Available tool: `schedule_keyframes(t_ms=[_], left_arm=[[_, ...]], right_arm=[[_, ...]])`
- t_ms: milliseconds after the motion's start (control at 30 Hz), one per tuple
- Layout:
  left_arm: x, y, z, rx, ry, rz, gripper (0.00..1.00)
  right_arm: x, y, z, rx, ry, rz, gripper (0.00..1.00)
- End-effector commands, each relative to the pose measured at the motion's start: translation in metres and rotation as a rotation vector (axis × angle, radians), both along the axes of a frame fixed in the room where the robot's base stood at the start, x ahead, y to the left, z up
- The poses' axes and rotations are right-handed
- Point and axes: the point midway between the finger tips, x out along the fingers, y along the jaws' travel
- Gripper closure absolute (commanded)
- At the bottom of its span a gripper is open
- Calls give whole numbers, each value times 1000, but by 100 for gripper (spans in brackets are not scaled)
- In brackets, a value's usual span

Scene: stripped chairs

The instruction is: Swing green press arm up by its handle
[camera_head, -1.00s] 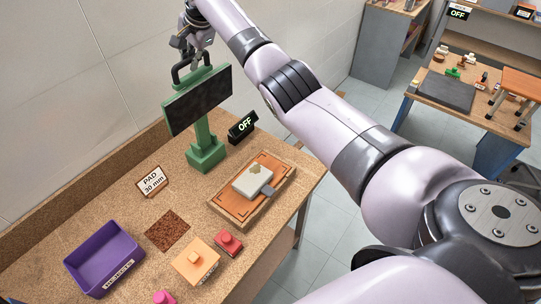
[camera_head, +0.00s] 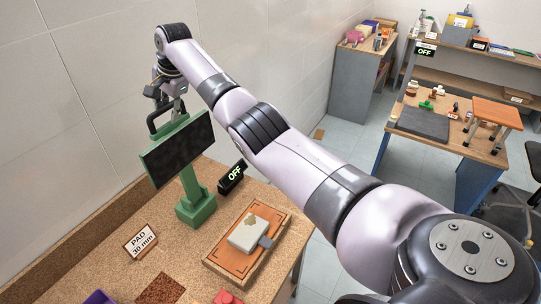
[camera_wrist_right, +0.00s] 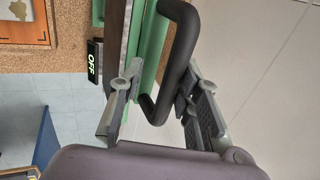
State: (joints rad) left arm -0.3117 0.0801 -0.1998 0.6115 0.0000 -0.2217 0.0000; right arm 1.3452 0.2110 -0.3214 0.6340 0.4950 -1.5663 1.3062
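The green press stands on the workbench, with a green post (camera_head: 190,185) and a green arm carrying a dark flat plate (camera_head: 178,151). The plate stands steeply with its dark face turned to the head camera. The black loop handle (camera_head: 154,122) rises from the arm's top edge; it also shows in the right wrist view (camera_wrist_right: 178,55). My right gripper (camera_head: 168,103) is at the handle. In the right wrist view its fingers (camera_wrist_right: 160,100) are apart, with the handle bar between them; contact is unclear. My left gripper is not in view.
An OFF sign (camera_head: 232,177) stands beside the press. A wooden board (camera_head: 222,255) with a pale block (camera_head: 250,236) lies in front. A PAD 30 mm card (camera_head: 140,242) stands left. The tiled wall (camera_head: 60,110) is close behind the press.

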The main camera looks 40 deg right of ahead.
Motion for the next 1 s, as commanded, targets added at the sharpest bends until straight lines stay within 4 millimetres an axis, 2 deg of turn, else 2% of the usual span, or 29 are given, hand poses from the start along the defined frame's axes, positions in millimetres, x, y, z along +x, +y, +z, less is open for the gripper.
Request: schedule_keyframes(t_ms=[200,433,567,1000], left_arm=[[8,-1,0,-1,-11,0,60],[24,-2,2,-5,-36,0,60],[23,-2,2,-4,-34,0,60],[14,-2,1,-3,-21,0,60]], right_arm=[[0,0,1,0,-2,0,53],[0,-1,2,-1,-3,-2,53],[-1,-1,5,0,-4,-2,53],[-13,-5,38,0,-5,-2,53]])
